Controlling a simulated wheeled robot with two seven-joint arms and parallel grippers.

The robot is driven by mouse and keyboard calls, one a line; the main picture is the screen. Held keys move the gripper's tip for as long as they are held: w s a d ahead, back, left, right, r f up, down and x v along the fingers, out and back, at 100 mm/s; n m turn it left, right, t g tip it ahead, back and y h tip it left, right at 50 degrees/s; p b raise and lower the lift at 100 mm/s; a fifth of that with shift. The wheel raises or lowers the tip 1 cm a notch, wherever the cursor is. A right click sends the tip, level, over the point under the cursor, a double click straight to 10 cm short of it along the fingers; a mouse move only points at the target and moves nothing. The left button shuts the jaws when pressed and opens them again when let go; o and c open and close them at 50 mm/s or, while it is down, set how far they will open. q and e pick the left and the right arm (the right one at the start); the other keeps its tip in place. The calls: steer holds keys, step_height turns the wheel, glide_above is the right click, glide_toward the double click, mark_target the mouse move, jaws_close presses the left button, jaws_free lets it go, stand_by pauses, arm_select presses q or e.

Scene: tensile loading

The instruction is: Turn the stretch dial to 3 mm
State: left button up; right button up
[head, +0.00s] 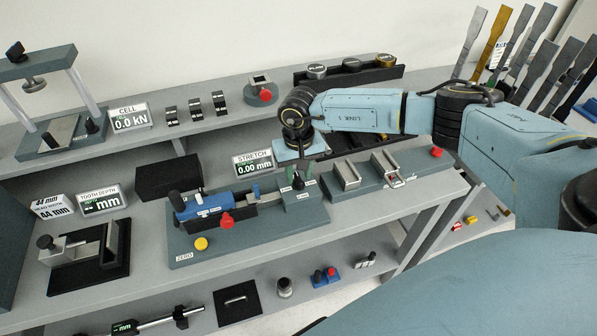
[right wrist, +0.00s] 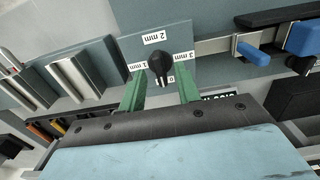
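The stretch dial is a black knob (right wrist: 160,64) on a grey block (head: 304,199), with labels 1 mm, 2 mm, 3 mm and 0 around it in the right wrist view. Its narrow end seems to lie near the 0 label, partly hard to make out. The stretch display (head: 253,164) reads 0.00 mm. My right gripper (right wrist: 161,88) is open, its green fingers apart on either side of the knob, with gaps visible. In the head view the right gripper (head: 296,170) points down over the dial block. My left gripper is not in view.
The blue clamp unit (head: 200,206) with a red knob (head: 227,220) and a yellow zero button (head: 201,243) lies left of the dial. Grey grip blocks (head: 346,175) stand just right of it. A cell display (head: 130,117) reads 0.0 kN.

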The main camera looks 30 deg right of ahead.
steer(key=shift+f, duration=0.4)
steer(key=shift+c, duration=0.4)
jaws_close()
steer(key=shift+m, duration=0.3)
